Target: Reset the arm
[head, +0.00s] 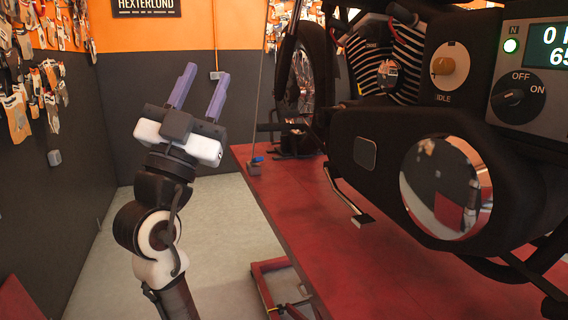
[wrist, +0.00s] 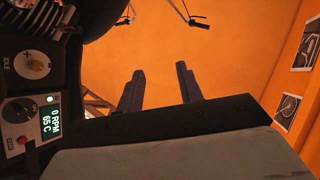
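My gripper (head: 199,92) is raised in the left half of the head view, with its two purple fingers pointing up. The fingers stand apart with nothing between them. In the wrist view my gripper (wrist: 160,86) also shows open and empty against an orange surface. My arm stands upright below it, left of the red lift platform (head: 290,215) and clear of the motorcycle (head: 365,190).
The motorcycle fills the right side, with an idle knob (head: 450,66), an OFF/ON switch (head: 517,97) and a lit display (head: 548,46). Gloves (head: 40,95) hang on the left wall. Grey floor (head: 220,205) is open around my arm.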

